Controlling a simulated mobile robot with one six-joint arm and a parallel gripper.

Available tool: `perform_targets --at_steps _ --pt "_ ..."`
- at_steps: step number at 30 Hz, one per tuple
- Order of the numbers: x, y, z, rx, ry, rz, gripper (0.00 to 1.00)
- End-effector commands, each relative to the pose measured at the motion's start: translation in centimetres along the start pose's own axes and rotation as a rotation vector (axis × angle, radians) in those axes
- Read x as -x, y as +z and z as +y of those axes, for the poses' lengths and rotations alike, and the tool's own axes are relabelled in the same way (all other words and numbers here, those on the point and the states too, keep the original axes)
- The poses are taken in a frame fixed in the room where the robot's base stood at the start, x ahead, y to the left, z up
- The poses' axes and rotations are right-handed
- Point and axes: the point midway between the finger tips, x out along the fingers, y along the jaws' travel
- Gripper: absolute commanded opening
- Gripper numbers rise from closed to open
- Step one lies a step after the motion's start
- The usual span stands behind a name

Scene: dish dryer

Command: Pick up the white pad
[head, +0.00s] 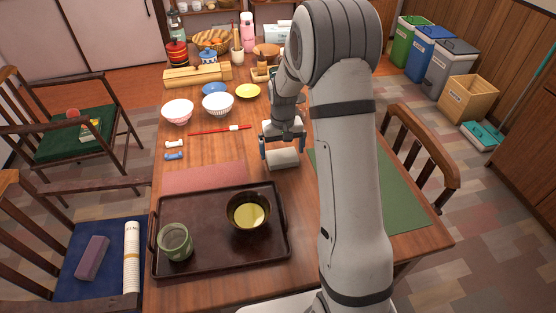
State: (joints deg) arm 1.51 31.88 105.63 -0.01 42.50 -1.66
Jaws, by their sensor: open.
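The white pad (283,159) is a small pale block lying on the wooden table, right of the pink mat. My gripper (283,149) points down just over it, with one finger near the pad's left end and the other near its right end. The fingers are apart. The gripper body hides the pad's far side, and I cannot tell whether the fingers touch it.
A dark tray (187,262) with a green cup (175,242) and a dark bowl (249,211) lies in front. A green mat (398,205) is right.

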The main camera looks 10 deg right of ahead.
Motion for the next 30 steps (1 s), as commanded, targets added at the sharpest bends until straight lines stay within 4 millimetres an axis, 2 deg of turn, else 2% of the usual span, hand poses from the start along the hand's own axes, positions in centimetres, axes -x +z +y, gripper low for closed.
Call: perform_targets --at_steps 1,4,12,25,30 --pt "-0.9 0.1 0.0 0.0 0.0 -0.004 1.0" --pt "-1.8 0.0 0.0 0.0 0.0 -0.001 1.0" --pt "-2.0 0.0 0.1 -0.001 0.0 0.0 1.0" --pt "-2.0 0.0 0.1 -0.002 0.0 0.0 0.65" --pt "-1.9 0.0 0.1 -0.002 0.0 0.001 0.65"
